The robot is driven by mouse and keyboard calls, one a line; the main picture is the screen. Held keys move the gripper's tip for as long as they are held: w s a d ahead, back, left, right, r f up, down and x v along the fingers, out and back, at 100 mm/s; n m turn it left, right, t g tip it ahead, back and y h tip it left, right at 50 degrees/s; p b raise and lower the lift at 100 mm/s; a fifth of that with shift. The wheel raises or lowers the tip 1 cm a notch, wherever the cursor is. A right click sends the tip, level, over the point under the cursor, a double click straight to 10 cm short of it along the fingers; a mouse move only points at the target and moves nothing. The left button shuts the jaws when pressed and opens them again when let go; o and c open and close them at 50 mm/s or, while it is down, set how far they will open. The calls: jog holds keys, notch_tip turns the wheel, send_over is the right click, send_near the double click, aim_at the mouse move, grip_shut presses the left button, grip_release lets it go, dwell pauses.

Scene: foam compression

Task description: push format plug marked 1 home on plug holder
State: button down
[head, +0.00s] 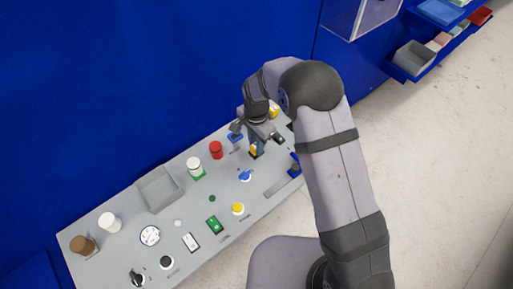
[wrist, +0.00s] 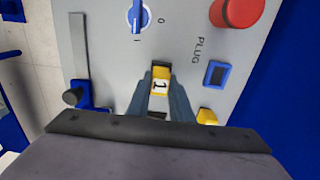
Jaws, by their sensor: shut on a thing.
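My gripper (wrist: 163,92) points down at the grey panel and is shut on a yellow plug (wrist: 160,80) with a white face marked 1. In the head view my gripper (head: 257,142) is over the panel's far right part, with the yellow of the plug (head: 253,150) between its fingers. The plug holder (wrist: 217,74), a blue frame around a dark opening beside the word PLUG, lies right of the held plug, apart from it. The holder (head: 235,137) also shows in the head view, left of my gripper. The plug's lower end is hidden.
Another yellow piece (wrist: 207,116) is below the holder in the wrist view. A red knob (wrist: 237,10), a blue rotary switch (wrist: 138,14) and a slider track (wrist: 79,45) surround the area. A grey tray (head: 158,190) and several buttons fill the panel's left.

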jog(key=shift+r+p, duration=1.45)
jog(key=shift+r, duration=0.65)
jog(key=w+a+r+p, duration=0.3)
jog(key=w+a, duration=0.3)
jog(key=a, duration=0.2)
jog(key=shift+r, duration=0.45)
jog(key=shift+a+f, duration=0.1)
jog(key=shift+f, duration=0.05)
jog(key=shift+f+b, duration=1.75)
jog(key=shift+f, duration=1.2)
jog(key=shift+f+b, duration=0.75)
jog(key=shift+f, duration=0.2)
